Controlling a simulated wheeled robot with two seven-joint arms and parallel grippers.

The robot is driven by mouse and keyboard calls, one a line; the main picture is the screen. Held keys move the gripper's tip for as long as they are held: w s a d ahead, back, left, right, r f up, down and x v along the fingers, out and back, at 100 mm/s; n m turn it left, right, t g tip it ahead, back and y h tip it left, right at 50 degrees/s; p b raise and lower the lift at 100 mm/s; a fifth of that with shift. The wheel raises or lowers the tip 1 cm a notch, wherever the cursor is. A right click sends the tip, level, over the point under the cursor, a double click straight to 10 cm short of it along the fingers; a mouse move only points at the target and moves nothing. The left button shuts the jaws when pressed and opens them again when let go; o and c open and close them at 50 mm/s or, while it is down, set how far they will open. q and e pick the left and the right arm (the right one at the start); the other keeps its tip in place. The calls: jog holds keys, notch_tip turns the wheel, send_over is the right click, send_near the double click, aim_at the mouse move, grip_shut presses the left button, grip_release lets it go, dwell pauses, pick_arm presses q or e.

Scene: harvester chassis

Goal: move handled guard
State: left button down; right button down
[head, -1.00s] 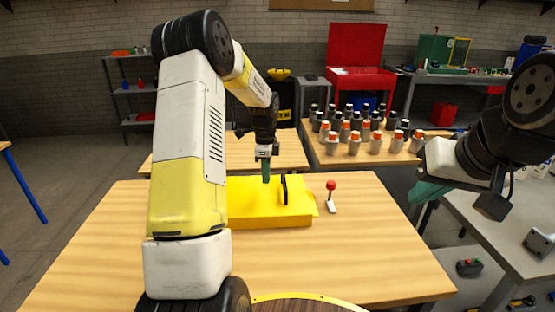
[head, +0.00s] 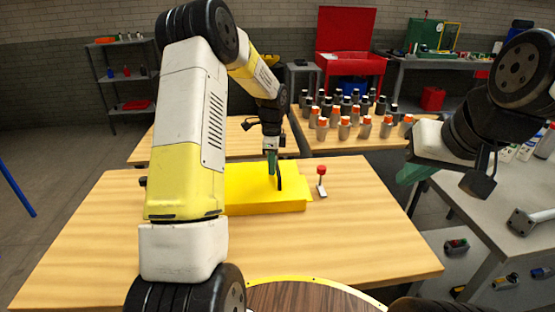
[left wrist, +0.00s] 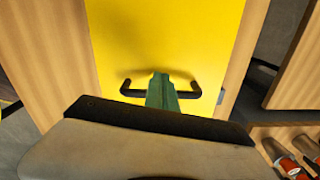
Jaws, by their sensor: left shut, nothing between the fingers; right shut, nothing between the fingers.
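The yellow guard (head: 260,203) lies on the wooden table, with a black handle (head: 280,176) standing up from its top. In the left wrist view the guard (left wrist: 160,40) fills the upper middle and the handle (left wrist: 196,92) runs across it. My left gripper (head: 272,172) points down at the handle, and its green fingers (left wrist: 162,90) are shut with nothing visible between them. They overlap the middle of the handle; I cannot tell whether they touch it. My right gripper (head: 408,174) is shut and empty, off to the right, away from the guard.
A red-knobbed lever (head: 321,182) stands just right of the guard. Several orange- and black-capped bottles (head: 345,128) stand on the table behind. A grey bench (head: 480,210) is at the right. The wooden table's front (head: 330,250) is clear.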

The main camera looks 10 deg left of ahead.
pick_arm(q)
jog(key=shift+w+d, duration=0.1)
jog(key=shift+d, duration=0.7)
notch_tip(320, 180, up, 8)
jog(key=shift+a+f, duration=0.1)
jog(key=shift+f, duration=0.15)
jog(key=s+a+r+n+h, duration=0.1)
jog(key=s+a+h, duration=0.2)
jog(key=a, duration=0.3)
send_over(263, 184)
jog(key=shift+t, duration=0.3)
notch_tip(263, 184, down, 8)
jog(key=shift+f, duration=0.1)
jog(key=d, duration=0.3)
jog(key=shift+w+d+f, duration=0.1)
jog(key=shift+w+f, duration=0.2)
jog(key=shift+w+d, duration=0.1)
jog(key=shift+d, duration=0.35)
